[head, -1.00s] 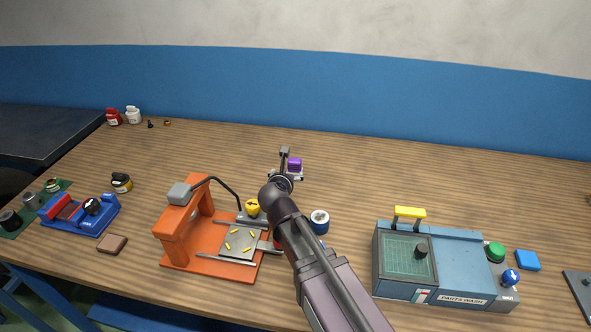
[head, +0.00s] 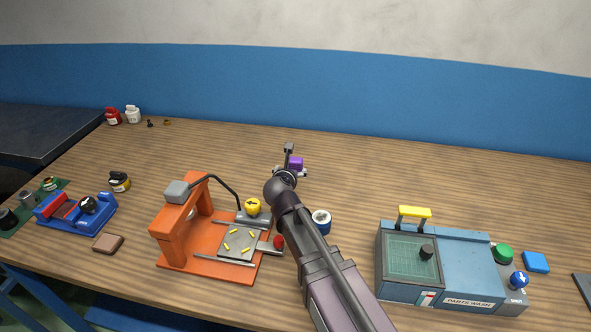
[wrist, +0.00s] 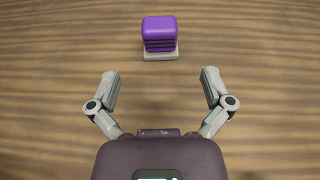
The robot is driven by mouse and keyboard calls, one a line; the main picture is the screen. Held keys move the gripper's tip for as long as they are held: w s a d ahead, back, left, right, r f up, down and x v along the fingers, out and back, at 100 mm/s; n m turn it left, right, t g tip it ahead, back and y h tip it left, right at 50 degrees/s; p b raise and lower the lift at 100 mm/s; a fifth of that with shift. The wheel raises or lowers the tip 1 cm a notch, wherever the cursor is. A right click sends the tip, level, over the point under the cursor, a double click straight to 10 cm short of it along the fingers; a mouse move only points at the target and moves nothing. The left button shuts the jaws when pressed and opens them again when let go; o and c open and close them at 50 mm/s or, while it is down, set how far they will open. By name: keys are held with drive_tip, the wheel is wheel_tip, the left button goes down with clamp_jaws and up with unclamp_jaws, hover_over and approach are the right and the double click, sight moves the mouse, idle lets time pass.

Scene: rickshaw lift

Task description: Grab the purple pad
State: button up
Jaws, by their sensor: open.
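The purple pad (head: 297,163) is a rounded block with dark grooves on its side. It sits on a small pale base on the table, beyond my arm in the head view. In the wrist view the purple pad (wrist: 159,32) is ahead of my gripper (wrist: 160,84), roughly centred between the two fingers and apart from them. My gripper is open and empty. In the head view it is mostly hidden behind my own wrist.
An orange press (head: 206,240) stands left of my arm, with a yellow round part (head: 253,205) by it. A blue parts washer (head: 452,265) stands further right. The table behind the pad is clear.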

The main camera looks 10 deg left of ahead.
sight(295, 162)
drive_tip(key=b+x, duration=0.1)
drive_tip(key=x, duration=0.3)
drive_tip(key=shift+w+f, duration=0.2)
drive_tip(key=shift+w, duration=0.15)
drive_tip(key=shift+w, duration=0.1)
drive_tip(key=shift+b+x, duration=1)
drive_tip(key=shift+x, duration=1.55)
drive_tip(key=shift+r, duration=0.2)
drive_tip(key=c, duration=1.1)
